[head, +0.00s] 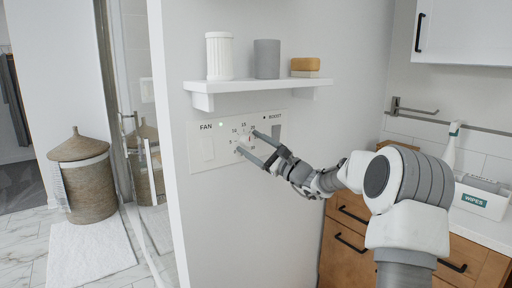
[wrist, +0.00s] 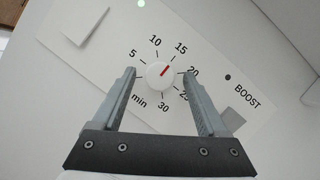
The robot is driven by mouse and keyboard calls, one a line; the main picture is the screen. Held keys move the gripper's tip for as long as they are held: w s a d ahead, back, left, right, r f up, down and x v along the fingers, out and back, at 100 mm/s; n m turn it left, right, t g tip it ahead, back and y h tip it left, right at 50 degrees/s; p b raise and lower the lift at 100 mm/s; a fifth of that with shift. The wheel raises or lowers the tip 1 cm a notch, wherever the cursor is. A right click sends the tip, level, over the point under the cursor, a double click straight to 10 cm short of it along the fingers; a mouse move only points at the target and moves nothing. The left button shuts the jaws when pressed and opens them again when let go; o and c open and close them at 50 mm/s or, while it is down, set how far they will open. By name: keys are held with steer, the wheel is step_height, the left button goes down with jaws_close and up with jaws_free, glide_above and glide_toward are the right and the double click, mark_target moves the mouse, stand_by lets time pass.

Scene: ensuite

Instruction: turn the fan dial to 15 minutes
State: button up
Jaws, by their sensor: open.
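The fan dial (wrist: 153,82) is a round white knob with a red pointer line, ringed by minute numbers. The pointer slants up and to the right, roughly toward the 15. In the head view the dial (head: 242,139) sits mid-panel, partly behind my fingers. My gripper (wrist: 159,73) is open, with one finger on each side of the dial. The wrist view shows a gap between each finger and the knob. The head view also shows my gripper (head: 247,143) at the panel. The right finger partly covers the numbers near 20 and 25.
The white wall panel (head: 200,168) also has a FAN switch (head: 207,149), a lit green light (head: 221,125) and a grey BOOST switch (head: 276,131). A shelf (head: 255,85) with a white jar, a grey cup and soap juts out above. Wooden drawers (head: 345,225) stand at the right.

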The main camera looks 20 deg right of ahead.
steer(key=p+v, duration=0.1)
steer(key=v, duration=1.6)
steer(key=shift+d+p, duration=0.2)
steer(key=shift+p, duration=0.2)
steer(key=shift+s+a, duration=0.1)
steer(key=shift+s, duration=0.05)
